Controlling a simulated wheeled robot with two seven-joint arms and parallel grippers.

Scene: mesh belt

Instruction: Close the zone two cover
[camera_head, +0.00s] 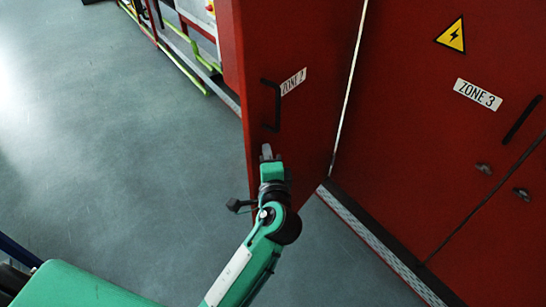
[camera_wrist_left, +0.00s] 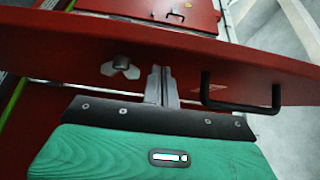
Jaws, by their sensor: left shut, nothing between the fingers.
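The zone two cover (camera_head: 312,125) is a tall red door with a black bar handle (camera_head: 276,105) and a "ZONE 2" label (camera_head: 293,82). It stands swung out at an angle to the neighbouring red panel. My left gripper (camera_head: 266,153) is shut and empty, just below the handle, near the cover's free edge. In the left wrist view the shut fingers (camera_wrist_left: 161,85) point at the red cover, between a grey latch knob (camera_wrist_left: 121,67) and the black handle (camera_wrist_left: 243,93). Whether the fingertips touch the cover cannot be told. My right gripper is out of view.
The red zone three panel (camera_head: 430,140), with a warning triangle (camera_head: 451,35) and its own handle (camera_head: 522,120), is at the right. A metal sill (camera_head: 370,236) runs below it. Green pipes (camera_head: 195,62) are at the back. The grey floor (camera_head: 110,140) is clear at the left.

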